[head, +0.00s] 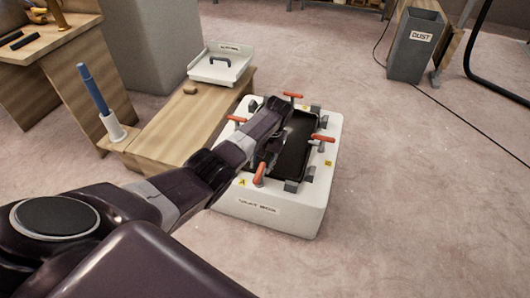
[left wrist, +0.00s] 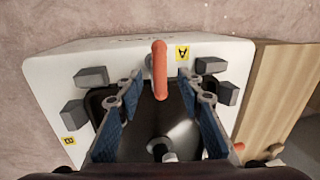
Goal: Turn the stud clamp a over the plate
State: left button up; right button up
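Stud clamp a, with its orange handle (head: 259,174), is at the front edge of the white block (head: 270,217), beside the yellow A label (head: 242,182). The dark plate (head: 293,150) lies in the block's recess. My left gripper (head: 272,153) is above the plate. In the left wrist view my left gripper (left wrist: 160,82) is open, its blue-padded fingers on either side of the orange handle (left wrist: 160,70), with gaps on both sides. I cannot tell whether the handle is level with the fingertips. My right gripper is out of view.
Other orange-handled clamps (head: 322,138) sit around the block's rim. A low wooden bench (head: 170,135) adjoins it at left, with a white tray (head: 220,66) and a blue rod (head: 93,90) in a white holder. A grey dust bin (head: 415,45) stands far right. The floor at right is clear.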

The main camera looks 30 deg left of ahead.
pick_arm(q)
notch_tip(320, 180, up, 7)
jog(key=d, duration=0.1)
jog(key=shift+w+d, duration=0.15)
dwell(0.4)
